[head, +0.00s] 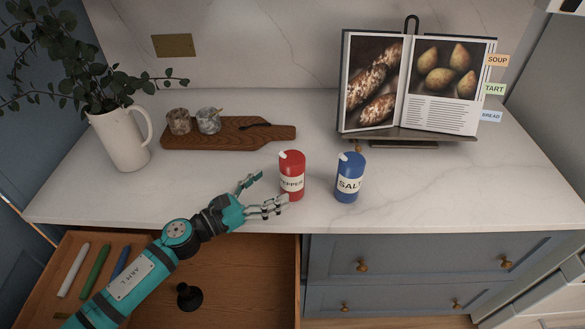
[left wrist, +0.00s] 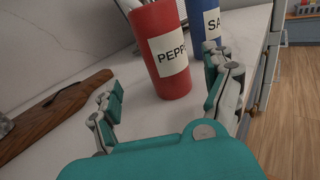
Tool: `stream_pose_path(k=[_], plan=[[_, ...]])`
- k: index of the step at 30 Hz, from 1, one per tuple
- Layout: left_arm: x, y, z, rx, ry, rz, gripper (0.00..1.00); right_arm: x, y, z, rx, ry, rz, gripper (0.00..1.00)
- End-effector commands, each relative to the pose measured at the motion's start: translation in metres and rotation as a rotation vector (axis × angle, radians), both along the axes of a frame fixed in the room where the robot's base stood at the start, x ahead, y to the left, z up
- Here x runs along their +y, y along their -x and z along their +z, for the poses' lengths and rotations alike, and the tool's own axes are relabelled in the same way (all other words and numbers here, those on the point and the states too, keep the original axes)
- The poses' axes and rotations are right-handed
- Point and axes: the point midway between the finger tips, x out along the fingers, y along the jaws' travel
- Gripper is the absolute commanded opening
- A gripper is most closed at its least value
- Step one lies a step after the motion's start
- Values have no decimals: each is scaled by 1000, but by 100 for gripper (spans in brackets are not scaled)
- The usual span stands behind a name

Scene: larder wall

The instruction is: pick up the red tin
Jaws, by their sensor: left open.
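The red tin (head: 291,168), labelled PEPPER, stands upright on the pale counter. It also shows in the left wrist view (left wrist: 162,72), ahead of and between my open fingers. My left gripper (head: 265,193) is open, just left of the tin in the head view. One finger overlaps the lower left of the tin there; I cannot tell whether it touches. In the left wrist view the left gripper (left wrist: 165,95) holds nothing. My right gripper is not in view.
A blue SALT tin (head: 348,190) stands close on the right. A wooden board (head: 260,145) with two small jars lies behind left. A white jug (head: 118,140) holds a plant. A cookbook (head: 410,85) stands at the back. An open drawer (head: 245,260) with candles is below my left arm.

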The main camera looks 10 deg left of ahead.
Motion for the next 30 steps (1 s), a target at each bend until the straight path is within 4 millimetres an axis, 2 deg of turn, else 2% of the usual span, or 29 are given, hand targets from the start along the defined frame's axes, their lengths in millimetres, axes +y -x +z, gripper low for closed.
stream_pose_path(k=[3, 6, 13, 18, 26, 30], plan=[[-8, -10, 1, 1, 1, 0, 84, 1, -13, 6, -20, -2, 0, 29], [-11, -13, 1, 0, 0, -1, 84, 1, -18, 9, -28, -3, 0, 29], [-37, -32, 11, 0, 3, -1, 84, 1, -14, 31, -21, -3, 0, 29], [-47, -46, 5, 1, 0, 0, 84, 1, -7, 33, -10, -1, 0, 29], [-49, -47, 4, 1, -1, 0, 84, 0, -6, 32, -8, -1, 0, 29], [-49, -47, 4, 1, -1, 0, 66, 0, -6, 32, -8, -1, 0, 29]])
